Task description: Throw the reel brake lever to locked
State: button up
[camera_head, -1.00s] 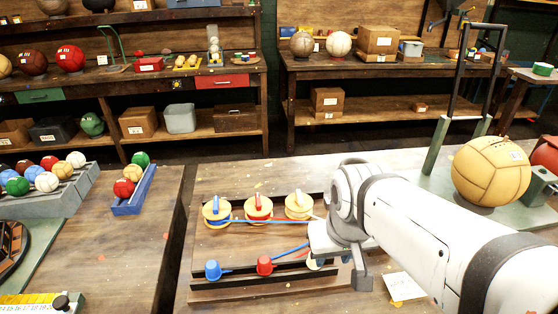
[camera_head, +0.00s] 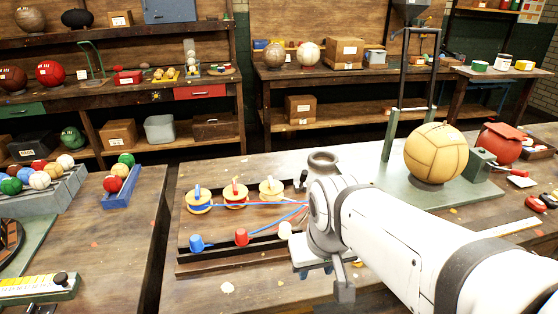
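A wooden reel board (camera_head: 180,243) lies on the near table. It carries three yellow reels with a blue (camera_head: 199,200), a red (camera_head: 236,193) and a yellow (camera_head: 271,189) top piece. Coloured strands run right from them towards my arm. A blue (camera_head: 198,243), a red (camera_head: 241,237) and a white cup-like piece (camera_head: 285,230) stand along its front. A small dark upright piece (camera_head: 301,181) shows at the board's right; I cannot tell whether it is the brake lever. My gripper (camera_head: 312,256) is at the board's right end, mostly hidden by my wrist; its fingers are unclear.
A grey flared-rim piece (camera_head: 322,160) shows behind my wrist. To the right, a yellow leather ball (camera_head: 436,153) sits on a green base with a tall dark frame (camera_head: 405,75). Ball racks (camera_head: 45,195) stand left across a gap between tables.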

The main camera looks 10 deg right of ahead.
aim_at(305, 176)
jog(key=z, duration=2.55)
jog(key=k, duration=2.8)
jog(key=u, duration=1)
jog(key=i, duration=1)
jog(key=u, duration=0.05)
